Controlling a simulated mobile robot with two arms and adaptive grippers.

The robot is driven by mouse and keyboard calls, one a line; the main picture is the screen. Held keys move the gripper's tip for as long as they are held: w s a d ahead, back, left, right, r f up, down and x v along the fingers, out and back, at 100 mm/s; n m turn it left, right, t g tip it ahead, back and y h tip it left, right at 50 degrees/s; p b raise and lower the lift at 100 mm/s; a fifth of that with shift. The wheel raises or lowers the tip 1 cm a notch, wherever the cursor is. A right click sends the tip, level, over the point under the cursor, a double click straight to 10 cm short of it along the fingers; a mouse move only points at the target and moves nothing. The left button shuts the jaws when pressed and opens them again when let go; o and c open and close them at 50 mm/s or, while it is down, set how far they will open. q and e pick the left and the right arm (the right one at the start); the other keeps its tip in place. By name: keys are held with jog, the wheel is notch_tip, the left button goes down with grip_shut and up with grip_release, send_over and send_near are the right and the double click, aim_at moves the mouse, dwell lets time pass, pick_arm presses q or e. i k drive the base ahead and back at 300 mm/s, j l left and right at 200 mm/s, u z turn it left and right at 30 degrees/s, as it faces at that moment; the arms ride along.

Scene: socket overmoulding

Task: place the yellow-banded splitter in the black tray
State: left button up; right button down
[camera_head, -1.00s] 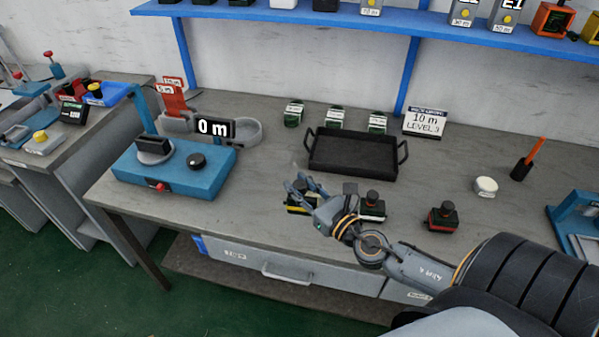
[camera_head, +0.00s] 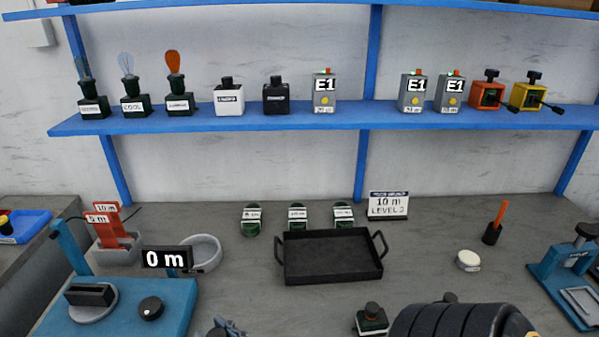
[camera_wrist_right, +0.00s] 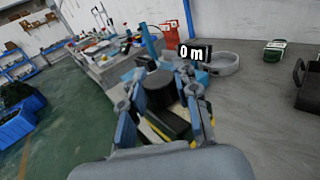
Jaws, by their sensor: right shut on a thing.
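The yellow-banded splitter (camera_wrist_right: 165,92) has a black round top and a yellow stripe at its base. It sits between the fingers of my right gripper (camera_wrist_right: 160,84), which is shut on it, in the right wrist view. In the head view only the top of my right gripper (camera_head: 226,329) shows at the bottom edge, and the splitter is hidden. The black tray (camera_head: 333,273) lies on the bench in the middle of the head view, empty, up and to the right of this gripper. Part of the tray (camera_wrist_right: 308,90) also shows at the right wrist view's right edge. My left gripper is out of view.
A blue device (camera_head: 120,310) with a "0 m" display (camera_head: 166,258) stands left of the tray. Several green-based pieces and a sign (camera_head: 388,205) stand behind it. A black-topped block (camera_head: 372,320) is in front, partly beside my right arm. A blue shelf (camera_head: 220,121) hangs above.

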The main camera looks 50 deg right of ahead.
aim_at(321, 265)
jog(key=i+z, duration=0.4)
jog(key=i+j+z, duration=0.25)
jog(key=i+z, duration=0.15)
jog(key=z, duration=0.75)
